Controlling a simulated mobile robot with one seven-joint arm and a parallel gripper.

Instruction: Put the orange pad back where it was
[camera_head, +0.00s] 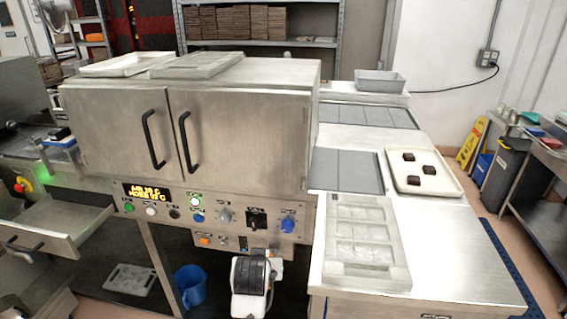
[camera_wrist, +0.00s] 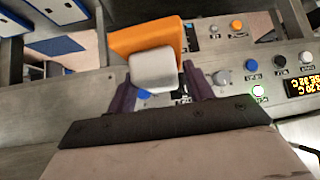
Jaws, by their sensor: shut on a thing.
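The orange pad (camera_wrist: 150,37) shows in the wrist view as an orange block just beyond my fingertips. A light grey block (camera_wrist: 153,71) sits against it and looks like its grip; I cannot tell for certain that they are one piece. My gripper (camera_wrist: 158,84) has its two dark fingers shut on this grey part, one on each side. The held piece is in front of the oven's control panel (camera_wrist: 245,62). In the head view, my wrist (camera_head: 250,285) is below that panel, and the orange pad is not clearly visible there.
The two-door oven (camera_head: 190,125) stands above the panel. The steel worktop (camera_head: 455,245) at right carries a clear mould (camera_head: 368,280) and a white tray (camera_head: 395,182) with several dark pieces. A blue jug (camera_head: 190,285) and a mould (camera_head: 130,278) stand below. An open drawer (camera_head: 70,232) projects at left.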

